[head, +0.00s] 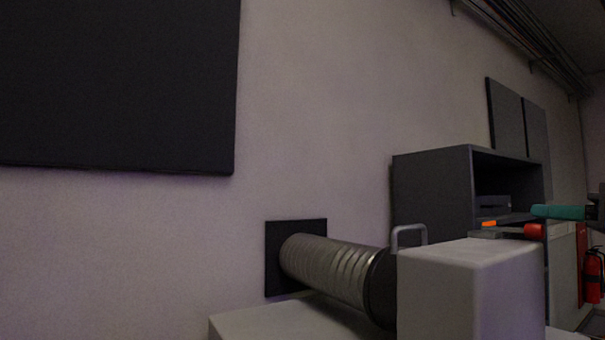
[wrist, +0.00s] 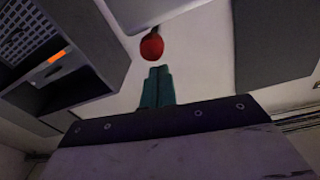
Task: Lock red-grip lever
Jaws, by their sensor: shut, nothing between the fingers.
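The lever's red grip (head: 535,230) shows at the right of the head view, below and close to the tips of my gripper (head: 538,211). In the wrist view the rounded red grip (wrist: 152,46) hangs from the edge of a pale grey part, straight ahead of my teal fingers (wrist: 158,70). The fingers are shut together and empty. A small gap shows between the fingertips and the grip in the wrist view. The rest of the lever is mostly hidden, and I cannot tell its angle.
A dark open-fronted cabinet (head: 432,190) stands against the wall, with an orange piece (head: 489,223) near it. A ribbed metal duct (head: 330,268) and a pale box with a handle (head: 470,285) are in front. A red extinguisher (head: 594,275) is at far right.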

